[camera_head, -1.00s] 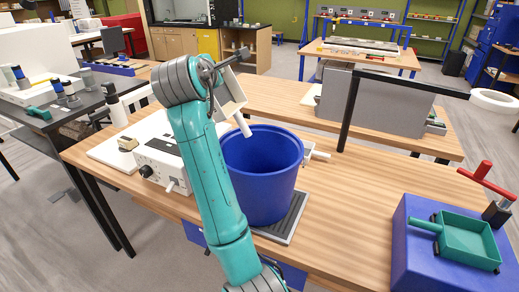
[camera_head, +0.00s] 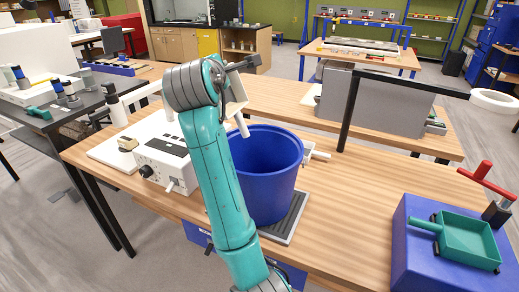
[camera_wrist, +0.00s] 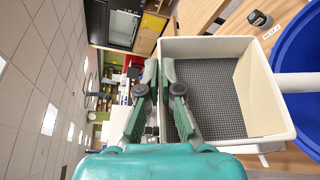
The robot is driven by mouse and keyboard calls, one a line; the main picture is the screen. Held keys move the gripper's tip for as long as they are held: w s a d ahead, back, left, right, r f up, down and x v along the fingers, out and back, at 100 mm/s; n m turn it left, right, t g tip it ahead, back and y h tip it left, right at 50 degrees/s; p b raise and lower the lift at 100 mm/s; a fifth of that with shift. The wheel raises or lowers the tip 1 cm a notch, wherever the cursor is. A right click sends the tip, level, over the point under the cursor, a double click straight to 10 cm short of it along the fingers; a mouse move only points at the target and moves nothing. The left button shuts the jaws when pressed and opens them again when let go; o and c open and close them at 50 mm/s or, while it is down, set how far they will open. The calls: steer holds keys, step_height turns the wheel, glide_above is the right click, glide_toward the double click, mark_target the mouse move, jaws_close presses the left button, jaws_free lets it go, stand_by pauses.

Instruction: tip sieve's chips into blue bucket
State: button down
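The sieve is a cream-white square tray with a grey mesh floor (camera_wrist: 213,97) and a white rod handle (camera_wrist: 298,82). My gripper (camera_wrist: 162,78) has its two green fingers on either side of one sieve wall, clamping it. No chips show on the visible mesh. In the head view the sieve (camera_head: 239,106) is steeply tilted and partly hidden behind my arm, with its handle pointing down toward the bucket. The blue bucket (camera_head: 272,185) stands upright, just below and right of the sieve. The visible part of its inside shows no chips. The bucket (camera_wrist: 304,60) also shows at the wrist view's right edge.
The bucket stands on a dark grey mat (camera_head: 289,222) on the wooden bench. A white control box (camera_head: 160,160) is left of it. A teal handled tray (camera_head: 467,240) sits on a blue block at right. A black post (camera_head: 349,112) rises behind; bench between is clear.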

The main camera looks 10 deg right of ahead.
steer(key=shift+s+d+r, duration=0.1)
steer(key=shift+d, duration=0.05)
stand_by(0.3)
steer(key=shift+s+d+r+m+t, duration=0.2)
steer(key=shift+d+m, duration=0.1)
steer(key=shift+m, duration=0.1)
steer(key=shift+s+d+r+m+t, duration=0.1)
steer(key=shift+s+d+m, duration=0.1)
steer(key=shift+d+m, duration=0.15)
steer(key=shift+s+d+m+t, duration=0.3)
steer(key=shift+s+d+m, duration=0.2)
steer(key=shift+d+m, duration=0.15)
stand_by(0.4)
steer(key=shift+s+d+m+t, duration=0.3)
steer(key=shift+s+d+m, duration=0.25)
steer(key=shift+m, duration=0.25)
steer(key=shift+w, duration=0.1)
steer(key=shift+d, duration=0.1)
